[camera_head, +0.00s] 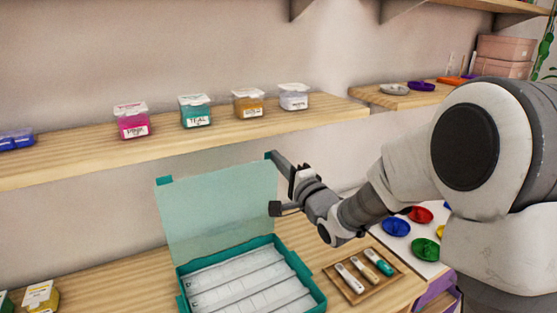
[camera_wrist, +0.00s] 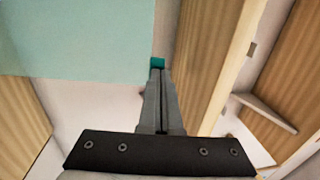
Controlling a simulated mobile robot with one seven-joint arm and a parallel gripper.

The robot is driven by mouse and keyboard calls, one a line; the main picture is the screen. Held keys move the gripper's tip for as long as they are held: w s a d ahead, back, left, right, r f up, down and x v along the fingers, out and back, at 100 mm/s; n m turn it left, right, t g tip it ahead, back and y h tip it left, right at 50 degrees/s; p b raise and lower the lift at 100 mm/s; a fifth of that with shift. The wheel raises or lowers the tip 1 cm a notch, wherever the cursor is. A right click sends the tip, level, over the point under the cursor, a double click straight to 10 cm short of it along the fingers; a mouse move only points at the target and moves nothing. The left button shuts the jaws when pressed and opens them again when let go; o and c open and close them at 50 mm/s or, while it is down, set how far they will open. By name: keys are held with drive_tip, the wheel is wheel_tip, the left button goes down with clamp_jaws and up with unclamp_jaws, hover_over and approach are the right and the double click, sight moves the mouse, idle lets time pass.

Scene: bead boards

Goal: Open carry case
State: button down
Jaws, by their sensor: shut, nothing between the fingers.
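The teal carry case (camera_head: 322,299) stands on the wooden table with its clear teal lid (camera_head: 222,212) raised nearly upright behind the base. Several long white compartments show inside the base. My gripper (camera_head: 272,156) is shut and empty, its tips at the lid's upper right corner. In the wrist view, the lid (camera_wrist: 70,38) fills the upper left, and the tips of my gripper (camera_wrist: 158,68) are at a small teal tab (camera_wrist: 158,62) on its corner. I cannot tell whether they touch it.
A wooden shelf (camera_head: 60,172) with several small labelled boxes runs above and behind the case. A wooden tray (camera_head: 345,286) with three pen-like tools lies right of the case. Coloured dishes (camera_head: 397,227) sit on a white surface farther right. Yellow box (camera_head: 40,297) is at left.

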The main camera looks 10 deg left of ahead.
drive_tip(key=shift+r, duration=0.1)
drive_tip(key=w+a+g+h+p, duration=0.1)
drive_tip(key=w+a+g+p, duration=0.1)
drive_tip(key=w+a+p, duration=0.2)
drive_tip(key=shift+w+r+h+p, duration=0.35)
drive_tip(key=shift+w+p, duration=0.25)
drive_tip(key=shift+p, duration=0.35)
drive_tip(key=shift+s+d, duration=0.15)
